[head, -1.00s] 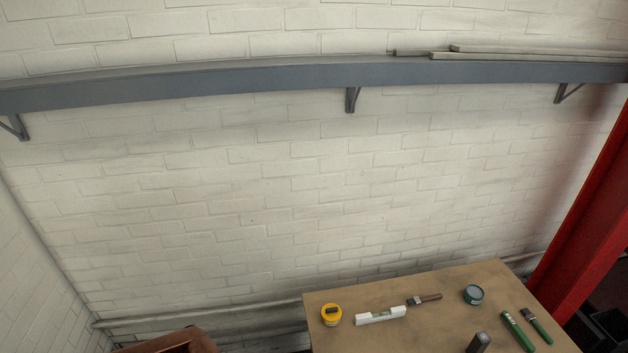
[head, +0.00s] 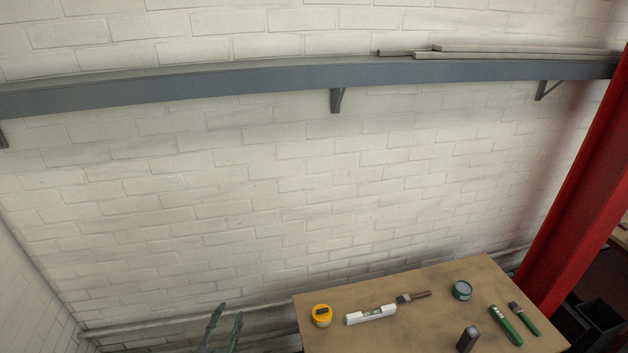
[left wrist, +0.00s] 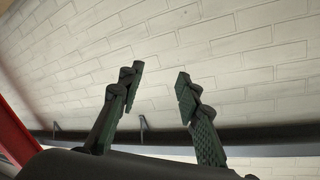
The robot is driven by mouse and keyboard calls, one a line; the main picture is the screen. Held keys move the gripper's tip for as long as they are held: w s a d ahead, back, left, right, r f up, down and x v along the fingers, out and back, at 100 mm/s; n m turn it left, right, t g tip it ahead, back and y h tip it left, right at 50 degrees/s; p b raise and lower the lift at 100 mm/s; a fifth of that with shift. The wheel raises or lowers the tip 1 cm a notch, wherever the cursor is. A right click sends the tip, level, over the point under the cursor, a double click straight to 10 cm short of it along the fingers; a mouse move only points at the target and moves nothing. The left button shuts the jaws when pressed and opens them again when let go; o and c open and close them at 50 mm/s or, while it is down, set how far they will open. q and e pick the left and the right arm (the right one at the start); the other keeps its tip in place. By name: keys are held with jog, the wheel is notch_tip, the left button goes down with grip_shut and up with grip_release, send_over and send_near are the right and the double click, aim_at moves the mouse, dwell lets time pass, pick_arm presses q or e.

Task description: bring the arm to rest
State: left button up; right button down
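My left gripper (head: 226,326) shows at the bottom of the head view, left of the table. Its two dark green fingers point up and stand apart. In the left wrist view the left gripper (left wrist: 160,85) is open, with nothing between its fingers and only the white brick wall behind. My right gripper is in neither view.
A brown table (head: 400,334) at the lower right bears a yellow tape measure (head: 321,315), a white level (head: 371,315), brushes, a round tin (head: 461,290) and a green tool (head: 505,325). A red post (head: 580,200) stands at the right. A grey shelf (head: 220,84) crosses the wall.

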pick_arm(q)
jog(key=s+a+f+n+g+y, duration=0.4)
jog(key=s+a+f+n+g, duration=0.15)
jog(key=s+a+f, duration=0.5)
jog(key=s+a+f+n+g+h, duration=0.1)
jog(key=s+f+g, duration=0.3)
jog(key=s+f, duration=0.4)
jog(key=s+a+f+n+g+h, duration=0.1)
jog(key=s+f+g, duration=0.4)
jog(key=s, duration=0.5)
jog(key=s+d+f+b+x, duration=0.1)
jog(key=s+b+x, duration=0.2)
jog(key=x, duration=0.9)
jog(key=s+d+b+x, duration=0.1)
jog(key=s+b+x, duration=0.1)
jog(key=x, duration=1)
jog(key=s+d+f+b+x, duration=0.1)
jog(key=s+b+x, duration=0.2)
jog(key=x, duration=0.9)
jog(key=s+f+b, duration=0.3)
jog(key=s+f, duration=0.7)
jog(key=f, duration=0.3)
jog(key=s+f+m+g+b, duration=0.1)
jog(key=s+f+b, duration=0.3)
jog(key=s+f, duration=0.7)
notch_tip(320, 180, down, 2)
jog(key=shift+d+f, duration=0.15)
jog(key=shift+d, duration=0.15)
